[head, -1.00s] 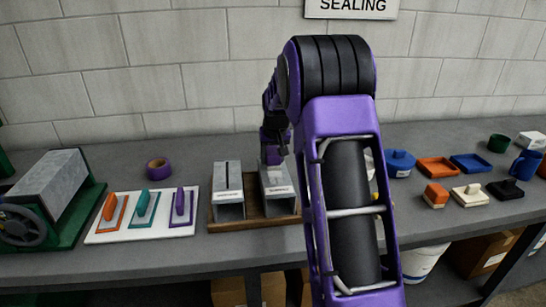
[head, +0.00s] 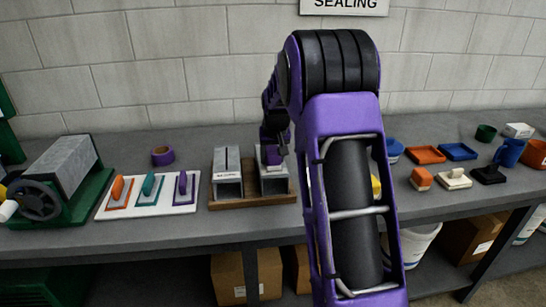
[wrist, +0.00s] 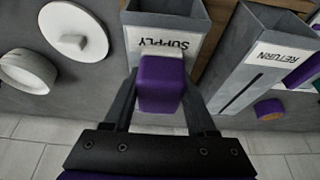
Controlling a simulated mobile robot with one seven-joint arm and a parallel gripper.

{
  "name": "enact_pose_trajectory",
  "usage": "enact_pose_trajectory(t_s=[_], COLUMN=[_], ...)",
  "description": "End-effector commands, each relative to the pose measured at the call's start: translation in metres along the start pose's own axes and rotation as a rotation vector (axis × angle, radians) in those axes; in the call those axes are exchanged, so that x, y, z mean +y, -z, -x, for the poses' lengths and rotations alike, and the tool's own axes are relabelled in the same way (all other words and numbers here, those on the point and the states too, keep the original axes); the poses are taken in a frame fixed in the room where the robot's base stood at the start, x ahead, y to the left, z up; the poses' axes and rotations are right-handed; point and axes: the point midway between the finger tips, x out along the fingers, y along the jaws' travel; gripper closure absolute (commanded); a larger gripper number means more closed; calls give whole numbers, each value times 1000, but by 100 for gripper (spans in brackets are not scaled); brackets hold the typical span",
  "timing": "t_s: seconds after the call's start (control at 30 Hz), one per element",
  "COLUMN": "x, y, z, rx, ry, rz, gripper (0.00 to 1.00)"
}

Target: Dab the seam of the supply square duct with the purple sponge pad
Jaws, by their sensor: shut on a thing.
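The supply square duct (head: 275,186) is a grey sheet-metal box in a wooden holder (head: 252,199), right of a matching return duct (head: 228,184). In the wrist view the supply duct (wrist: 163,15) carries an upside-down SUPPLY label, and the return duct (wrist: 262,55) shows a dark slit. My gripper (wrist: 160,95) is shut on the purple sponge pad (wrist: 161,82), at the top of the supply duct. The pad (head: 271,156) also shows in the head view. The pad's underside and the supply seam are hidden, so contact cannot be told.
Left on the bench are a white board (head: 150,207) with three coloured trowels, a purple tape roll (head: 162,156) and a crank machine (head: 52,190). At right lie orange (head: 421,178), cream (head: 454,179) and black (head: 489,174) pads, and orange (head: 425,154) and blue (head: 458,151) trays.

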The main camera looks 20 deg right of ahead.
Motion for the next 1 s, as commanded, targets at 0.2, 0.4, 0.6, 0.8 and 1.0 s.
enact_pose_trajectory(t_s=[0.2,0.4,0.6,0.8,1.0], x=[-1,-2,-3,-4,-4], y=[8,11,15,18,18], z=[22,37,55,72,80], rx=[5,1,1,2,0], ry=[0,0,1,1,1], rz=[1,1,2,2,2], gripper=[88,88,88,88,88])
